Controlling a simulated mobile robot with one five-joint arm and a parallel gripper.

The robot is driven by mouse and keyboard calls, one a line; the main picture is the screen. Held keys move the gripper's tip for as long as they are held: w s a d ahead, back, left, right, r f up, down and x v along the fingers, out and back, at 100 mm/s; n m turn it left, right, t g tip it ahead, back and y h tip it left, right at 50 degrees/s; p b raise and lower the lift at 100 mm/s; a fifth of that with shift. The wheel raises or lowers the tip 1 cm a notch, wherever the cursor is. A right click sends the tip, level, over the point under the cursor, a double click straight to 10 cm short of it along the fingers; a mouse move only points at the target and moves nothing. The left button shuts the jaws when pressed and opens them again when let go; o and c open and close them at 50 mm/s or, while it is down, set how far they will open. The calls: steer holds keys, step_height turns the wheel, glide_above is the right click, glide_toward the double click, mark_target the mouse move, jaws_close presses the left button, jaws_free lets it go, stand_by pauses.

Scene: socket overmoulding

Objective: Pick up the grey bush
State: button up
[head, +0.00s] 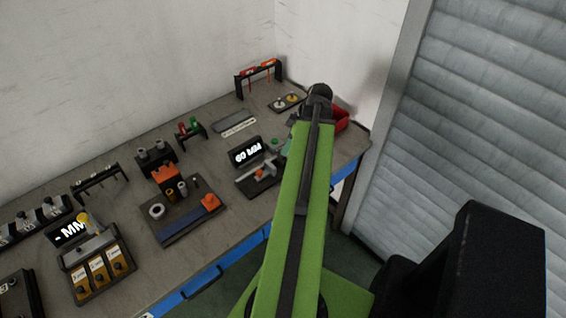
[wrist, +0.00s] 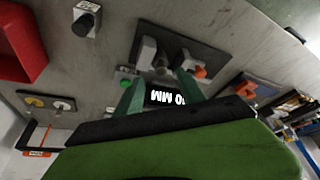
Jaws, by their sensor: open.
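A small grey cylinder that looks like the grey bush (head: 183,188) stands on a dark tray (head: 180,232) in the head view, beside a brass-coloured cylinder (head: 171,195). A pale grey ring (head: 156,211) lies on the same tray to their left. My gripper (wrist: 160,80) is open, its two green fingers apart, with nothing seen held between them. It is well to the right of the tray, near the 60 MM display (head: 246,151). In the head view my arm mostly hides it. I cannot make out the bush in the wrist view.
The 60 MM display stands by a dark fixture with a grey slide and orange knob (wrist: 200,72). A red bin (head: 342,118) is at the bench's right end. An orange block (head: 165,175) stands behind the cylinders; an orange part (head: 209,201) is to their right.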

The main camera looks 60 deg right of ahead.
mark_target(281, 159)
steer(key=b+x, duration=0.4)
steer(key=x, duration=0.1)
steer(key=shift+s+a+f, duration=0.1)
steer(key=shift+f, duration=0.05)
steer(key=shift+r, duration=0.2)
jaws_close()
